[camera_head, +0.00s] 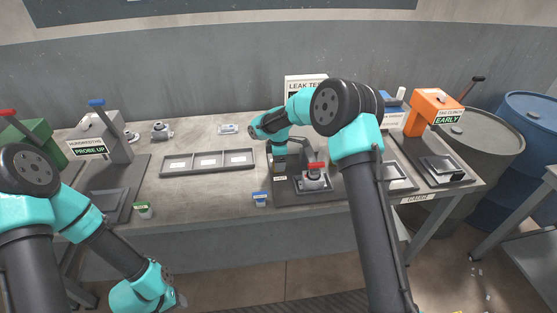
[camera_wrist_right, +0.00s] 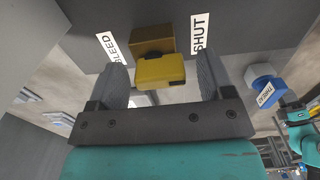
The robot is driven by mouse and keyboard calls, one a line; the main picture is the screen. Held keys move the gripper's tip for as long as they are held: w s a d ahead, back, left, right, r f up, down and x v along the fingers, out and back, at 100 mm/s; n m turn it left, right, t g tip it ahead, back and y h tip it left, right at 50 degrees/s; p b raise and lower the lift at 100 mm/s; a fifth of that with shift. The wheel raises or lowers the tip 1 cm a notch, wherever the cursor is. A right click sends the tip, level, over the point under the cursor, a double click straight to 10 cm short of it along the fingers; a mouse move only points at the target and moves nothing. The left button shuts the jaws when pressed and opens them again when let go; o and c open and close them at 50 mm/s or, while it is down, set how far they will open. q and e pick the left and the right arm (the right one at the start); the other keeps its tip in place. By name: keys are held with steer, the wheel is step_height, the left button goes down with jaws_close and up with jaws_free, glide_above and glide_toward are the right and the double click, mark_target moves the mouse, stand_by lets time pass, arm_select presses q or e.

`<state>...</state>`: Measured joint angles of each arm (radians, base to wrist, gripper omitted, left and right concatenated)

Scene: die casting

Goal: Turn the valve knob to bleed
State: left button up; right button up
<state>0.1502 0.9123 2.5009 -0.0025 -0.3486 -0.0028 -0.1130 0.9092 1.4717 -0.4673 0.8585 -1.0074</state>
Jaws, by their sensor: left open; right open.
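The yellow valve knob (camera_wrist_right: 160,70) shows in the right wrist view in front of a grey face, with a brass-coloured part (camera_wrist_right: 152,40) behind it. A BLEED label (camera_wrist_right: 114,47) is left of it and a SHUT label (camera_wrist_right: 198,33) is right of it. My right gripper (camera_wrist_right: 162,80) is open, one finger on each side of the knob, with gaps visible; contact is not seen. In the head view my right wrist (camera_head: 279,146) is at the leak test station (camera_head: 305,83), and the knob is hidden. My left gripper (camera_head: 178,298) is low at the front left, away from the bench.
A red-handled clamp (camera_head: 316,168) stands just right of my right gripper. A three-part tray (camera_head: 208,172) lies left of it, and a blue-topped cup (camera_head: 261,198) is near the front edge. A grey press (camera_head: 105,135) and an orange press (camera_head: 435,110) stand farther out.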

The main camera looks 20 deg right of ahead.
steer(key=c, duration=0.9)
